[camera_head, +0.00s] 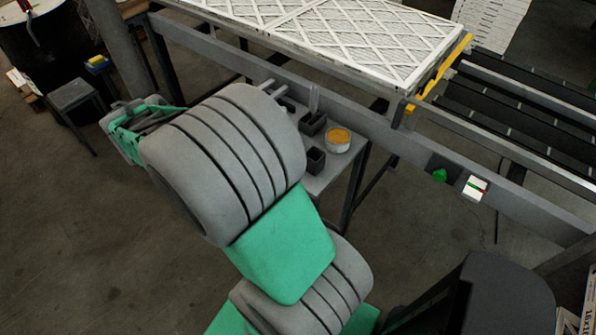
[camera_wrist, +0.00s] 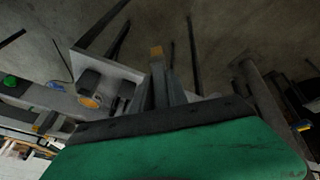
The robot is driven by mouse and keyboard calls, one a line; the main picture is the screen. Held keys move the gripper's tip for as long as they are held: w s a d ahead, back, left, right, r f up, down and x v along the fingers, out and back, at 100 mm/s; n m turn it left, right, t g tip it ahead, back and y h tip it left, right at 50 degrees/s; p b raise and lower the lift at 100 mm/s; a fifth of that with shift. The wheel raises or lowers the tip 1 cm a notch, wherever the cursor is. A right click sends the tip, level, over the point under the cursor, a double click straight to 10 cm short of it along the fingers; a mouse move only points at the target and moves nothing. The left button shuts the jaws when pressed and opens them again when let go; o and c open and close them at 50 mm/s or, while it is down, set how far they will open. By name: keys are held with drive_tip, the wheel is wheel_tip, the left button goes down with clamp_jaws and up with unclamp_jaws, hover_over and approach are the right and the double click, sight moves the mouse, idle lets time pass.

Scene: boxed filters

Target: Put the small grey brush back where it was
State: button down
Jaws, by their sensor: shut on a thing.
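My gripper (camera_wrist: 160,84) shows in the wrist view, its grey fingers reaching up from the green hand. It is shut on a slim grey thing with an ochre tip (camera_wrist: 156,52), which looks like the small grey brush. The brush is in the air, with the floor behind it. The small grey table (camera_wrist: 92,62) is just left of it in this view.
A tin with orange contents (camera_head: 338,139) stands by the holders; it also shows in the wrist view (camera_wrist: 89,91). A long grey beam (camera_head: 215,48) and white filters (camera_head: 365,35) lie behind. A grey post (camera_head: 115,50) and stool (camera_head: 73,95) are at left.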

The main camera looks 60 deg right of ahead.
drive_tip(key=s+d+r+m+g+y+b, duration=0.1)
drive_tip(key=s+d+r+m+b, duration=0.15)
drive_tip(key=s+d+m, duration=0.55)
drive_tip(key=s+d+r+m+g+y+b, duration=0.1)
drive_tip(key=s+d+r+m, duration=0.3)
drive_tip(key=s+d, duration=0.85)
wheel_tip(320, 180, down, 11)
drive_tip(key=w+d, duration=0.1)
drive_tip(key=shift+w+d+m+p, duration=0.25)
drive_tip(key=shift+w+m+p, duration=0.05)
drive_tip(key=shift+w+p, duration=0.1)
drive_tip(key=shift+f+b, duration=0.2)
drive_tip(key=shift+b, duration=0.1)
drive_tip(key=c, duration=1.3)
unclamp_jaws()
drive_tip(key=shift+r, duration=0.1)
